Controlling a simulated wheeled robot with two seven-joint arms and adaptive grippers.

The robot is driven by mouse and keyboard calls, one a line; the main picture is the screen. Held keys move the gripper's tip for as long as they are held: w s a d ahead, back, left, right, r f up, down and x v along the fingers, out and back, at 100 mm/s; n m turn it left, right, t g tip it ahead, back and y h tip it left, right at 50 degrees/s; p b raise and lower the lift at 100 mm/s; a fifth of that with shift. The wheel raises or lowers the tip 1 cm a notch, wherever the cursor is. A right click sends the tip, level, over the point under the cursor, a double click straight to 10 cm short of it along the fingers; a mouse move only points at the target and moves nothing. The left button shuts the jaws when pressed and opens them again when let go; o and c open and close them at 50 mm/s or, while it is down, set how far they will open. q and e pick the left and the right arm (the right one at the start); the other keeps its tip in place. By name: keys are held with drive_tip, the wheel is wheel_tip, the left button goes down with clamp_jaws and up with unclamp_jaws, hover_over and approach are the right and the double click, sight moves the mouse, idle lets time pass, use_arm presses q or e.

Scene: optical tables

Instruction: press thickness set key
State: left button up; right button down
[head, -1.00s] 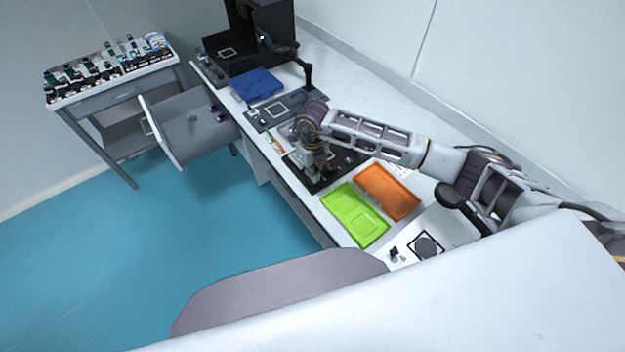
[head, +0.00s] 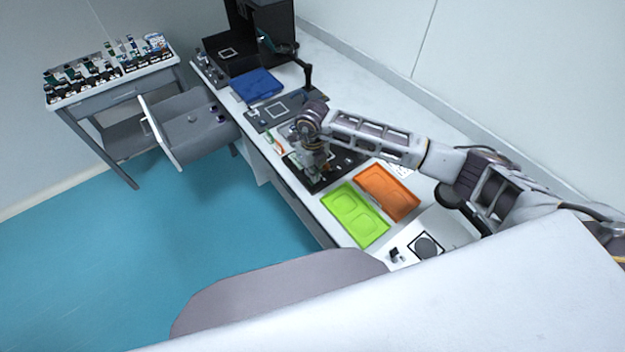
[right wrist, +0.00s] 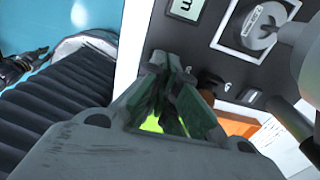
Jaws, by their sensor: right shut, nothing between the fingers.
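My right gripper (head: 318,167) is over the dark panel (head: 309,186) on the long table. In the right wrist view its fingers (right wrist: 166,62) are together and empty, over the edge of the dark panel (right wrist: 200,44). A white label or key with a dark mark (right wrist: 188,8) lies on that panel, beyond the fingertips. I cannot tell whether it is the thickness set key. The gripper hides part of the panel, and I cannot tell whether the fingertips touch it.
A green tray (head: 340,203) and an orange tray (head: 401,203) lie nearer on the table. A metal disc (right wrist: 262,22) sits in a white square outline on the panel. Behind are a grey plate (head: 259,121), a blue box (head: 258,84) and a black machine (head: 266,18).

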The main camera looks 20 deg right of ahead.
drive_tip(key=shift+f+b, duration=0.9)
drive_tip(key=shift+f, duration=0.25)
idle(1.5)
drive_tip(key=shift+r, duration=0.1)
idle(0.3)
wheel_tip(320, 180, up, 8)
drive_tip(key=p, duration=0.4)
idle(1.0)
idle(0.7)
